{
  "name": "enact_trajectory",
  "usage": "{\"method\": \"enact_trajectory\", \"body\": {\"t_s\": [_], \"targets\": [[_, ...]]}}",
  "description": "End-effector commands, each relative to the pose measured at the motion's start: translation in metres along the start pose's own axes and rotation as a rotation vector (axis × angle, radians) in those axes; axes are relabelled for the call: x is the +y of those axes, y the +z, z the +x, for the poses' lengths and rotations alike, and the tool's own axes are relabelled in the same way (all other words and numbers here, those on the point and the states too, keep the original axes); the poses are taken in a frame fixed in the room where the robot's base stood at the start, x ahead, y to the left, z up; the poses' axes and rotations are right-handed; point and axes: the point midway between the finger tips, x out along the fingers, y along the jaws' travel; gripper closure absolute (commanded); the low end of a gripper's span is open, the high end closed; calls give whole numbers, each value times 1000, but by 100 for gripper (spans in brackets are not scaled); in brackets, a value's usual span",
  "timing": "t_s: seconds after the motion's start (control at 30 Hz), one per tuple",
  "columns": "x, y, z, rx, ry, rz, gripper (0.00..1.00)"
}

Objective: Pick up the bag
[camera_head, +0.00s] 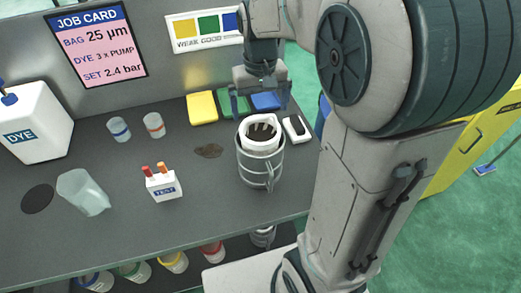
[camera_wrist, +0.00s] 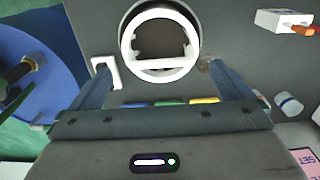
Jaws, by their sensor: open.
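A white ring-shaped collar (camera_head: 245,130), which may be the bag's top, sits in the mouth of a metal vessel (camera_head: 260,172) on the bench. In the wrist view this collar (camera_wrist: 160,74) shows a straight white bar across it and a dark inside. Any bag body below it is hidden by the vessel. My gripper (camera_head: 261,112) is open and empty, pointing down just behind and above the vessel in the head view. In the wrist view its two fingers (camera_wrist: 159,68) stand apart, one on each side of the collar's lower part, with no contact visible.
A white device (camera_head: 297,129) lies close right of the vessel. Yellow (camera_head: 202,108), green and blue pads lie behind. A TEST box (camera_head: 163,185), a tilted clear beaker (camera_head: 84,193), two small cups and a DYE container (camera_head: 35,125) stand left. Colour-banded containers fill the shelf below.

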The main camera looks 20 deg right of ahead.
Motion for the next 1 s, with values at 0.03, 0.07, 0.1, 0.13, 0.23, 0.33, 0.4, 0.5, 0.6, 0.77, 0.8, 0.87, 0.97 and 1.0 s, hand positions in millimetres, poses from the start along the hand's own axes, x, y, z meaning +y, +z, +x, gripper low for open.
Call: {"method": "enact_trajectory", "body": {"t_s": [0.03,0.07,0.1,0.13,0.23,0.33,0.4,0.5,0.6,0.77,0.8,0.87,0.97,1.0], "targets": [[0,1,4,-3,0,0,0],[0,1,7,-6,0,0,0],[0,1,12,-5,0,0,0],[0,2,17,-7,0,0,0],[-1,2,32,-7,0,0,0],[-1,2,44,-4,0,0,0],[-1,2,49,-3,0,-1,0],[-1,1,51,-1,0,-1,0],[-1,1,51,-1,0,-1,0],[-1,1,50,-1,0,-1,33],[-1,1,50,-1,0,-1,44],[-1,1,50,0,0,-1,56],[-1,1,50,0,0,-1,56],[-1,1,50,0,0,-1,56]]}}
